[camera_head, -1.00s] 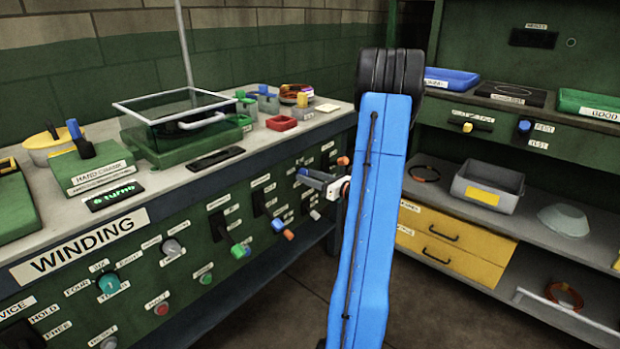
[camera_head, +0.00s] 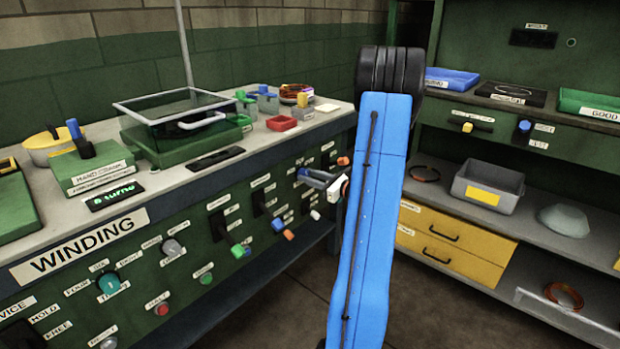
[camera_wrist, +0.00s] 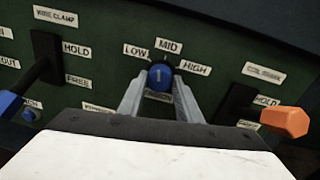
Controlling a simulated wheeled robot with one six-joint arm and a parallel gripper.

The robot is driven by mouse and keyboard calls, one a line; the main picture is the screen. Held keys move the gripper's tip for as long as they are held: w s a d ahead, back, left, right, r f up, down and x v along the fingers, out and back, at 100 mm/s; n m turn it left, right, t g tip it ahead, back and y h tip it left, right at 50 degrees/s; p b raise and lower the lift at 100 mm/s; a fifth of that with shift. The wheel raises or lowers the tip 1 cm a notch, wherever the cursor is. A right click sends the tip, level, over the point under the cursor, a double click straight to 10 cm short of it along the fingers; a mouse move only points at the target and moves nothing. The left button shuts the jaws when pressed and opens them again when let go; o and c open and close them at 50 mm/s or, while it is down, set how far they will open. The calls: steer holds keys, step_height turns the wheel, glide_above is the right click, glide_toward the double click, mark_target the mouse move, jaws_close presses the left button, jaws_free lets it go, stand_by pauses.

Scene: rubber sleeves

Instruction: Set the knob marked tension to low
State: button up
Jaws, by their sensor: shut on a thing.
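A blue round knob (camera_wrist: 160,77) with a white line sits on the green panel in the wrist view. The labels LOW (camera_wrist: 137,50), MID (camera_wrist: 168,46) and HIGH (camera_wrist: 195,69) arc above it. Its white line points roughly upward, near MID. The plate under the knob is partly hidden and I cannot read it surely. My gripper (camera_wrist: 159,88) is shut on the knob, one finger on each side. In the head view my gripper (camera_head: 322,178) is at the panel's right part, partly hidden by my blue arm.
A lever with an orange handle (camera_wrist: 285,121) stands right of my gripper, and a blue-handled lever (camera_wrist: 12,101) stands to the left. In the head view, the bench top (camera_head: 255,150) carries trays and boxes. A shelf unit (camera_head: 590,245) stands at the right.

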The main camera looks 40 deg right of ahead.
steer(key=n, duration=0.6)
steer(key=shift+n+g, duration=0.3)
stand_by(0.4)
steer(key=o, duration=1)
steer(key=shift+o, duration=0.2)
steer(key=s+d+r, duration=0.1)
steer(key=s+d, duration=0.1)
steer(key=s, duration=1.5)
steer(key=shift+s+d+r, duration=0.1)
